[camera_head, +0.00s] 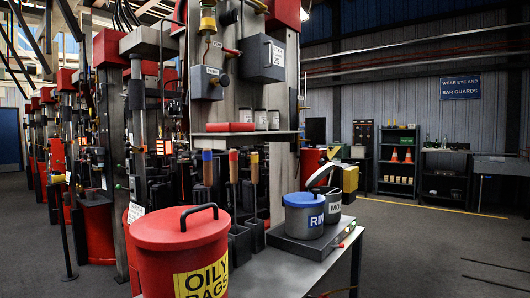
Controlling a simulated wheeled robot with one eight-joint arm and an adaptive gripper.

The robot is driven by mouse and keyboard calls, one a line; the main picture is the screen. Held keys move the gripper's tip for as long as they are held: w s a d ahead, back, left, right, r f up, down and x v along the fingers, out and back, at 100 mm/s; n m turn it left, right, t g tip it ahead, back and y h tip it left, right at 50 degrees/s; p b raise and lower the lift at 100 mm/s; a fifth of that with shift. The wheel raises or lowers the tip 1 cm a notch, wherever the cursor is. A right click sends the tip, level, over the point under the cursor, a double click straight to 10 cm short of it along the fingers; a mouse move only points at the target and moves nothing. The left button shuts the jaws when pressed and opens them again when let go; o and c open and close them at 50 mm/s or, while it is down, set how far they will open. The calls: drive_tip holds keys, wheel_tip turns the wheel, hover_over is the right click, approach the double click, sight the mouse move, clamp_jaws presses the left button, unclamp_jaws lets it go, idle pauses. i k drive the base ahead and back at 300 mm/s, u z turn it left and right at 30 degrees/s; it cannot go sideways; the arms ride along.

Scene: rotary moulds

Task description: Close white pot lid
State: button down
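The white pot (334,209), with a label starting "MO", stands on a grey box-like base on the table at the centre right. Its lid (320,174) is raised and tilted above the pot, with a dark handle on its upper side. The pot's left side is partly hidden by a pot with a blue lid (303,199), labelled "RIN", which stands in front and is closed. My gripper is not in view.
A red bin (180,250) labelled "OILY RAGS" stands at the front left. Brushes with coloured handles stand in dark holders (239,243) left of the pots. A shelf (245,133) with small jars is above. Open floor (420,250) lies to the right.

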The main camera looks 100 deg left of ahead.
sight(323, 171)
drive_tip(key=u, duration=2.75)
drive_tip(key=i, duration=1.65)
